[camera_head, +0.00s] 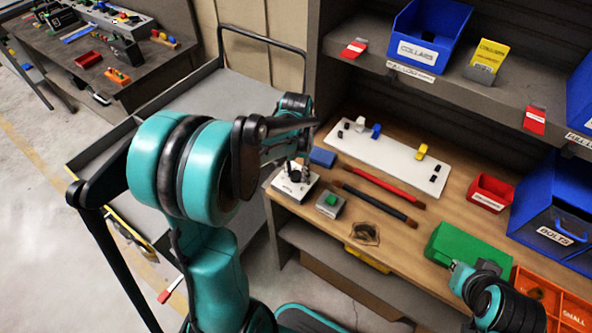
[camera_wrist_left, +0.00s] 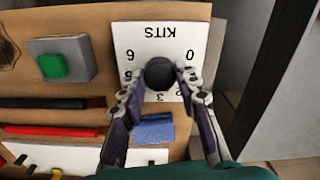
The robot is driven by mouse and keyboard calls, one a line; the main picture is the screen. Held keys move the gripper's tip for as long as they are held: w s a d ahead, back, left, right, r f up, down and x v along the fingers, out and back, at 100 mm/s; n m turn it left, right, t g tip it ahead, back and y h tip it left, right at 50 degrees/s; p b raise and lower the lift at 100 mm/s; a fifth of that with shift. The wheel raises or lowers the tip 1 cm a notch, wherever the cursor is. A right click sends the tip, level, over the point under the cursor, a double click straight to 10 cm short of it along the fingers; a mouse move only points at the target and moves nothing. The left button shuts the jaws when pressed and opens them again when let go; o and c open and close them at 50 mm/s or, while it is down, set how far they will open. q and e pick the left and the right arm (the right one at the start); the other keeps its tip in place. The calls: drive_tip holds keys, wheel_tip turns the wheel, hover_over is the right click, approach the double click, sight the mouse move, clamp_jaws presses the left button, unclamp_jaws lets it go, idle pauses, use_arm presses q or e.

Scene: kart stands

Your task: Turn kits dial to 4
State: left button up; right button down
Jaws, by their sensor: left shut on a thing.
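The kits dial is a round black knob (camera_wrist_left: 160,73) on a white plate (camera_wrist_left: 130,35) marked KITS, which shows upside down in the left wrist view. A 0, a 3 and other digits show around the knob. In the head view the white plate (camera_head: 283,187) sits at the left end of the wooden bench. My left gripper (camera_wrist_left: 161,80) is shut on the knob, one finger on each side. In the head view my left gripper (camera_head: 296,168) reaches down onto the dial. The knob's pointer is hidden or too small to read.
A grey box with a green button (camera_head: 331,200) stands beside the dial. A green box (camera_head: 462,244) is near my right arm. A shelf overhangs the bench.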

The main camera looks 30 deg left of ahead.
sight(296, 174)
use_arm(q)
drive_tip(key=m, duration=1.1)
drive_tip(key=shift+m+p, duration=0.3)
idle(0.4)
drive_tip(key=o, duration=1.2)
drive_tip(key=shift+c, duration=0.2)
wheel_tip(296, 174, up, 12)
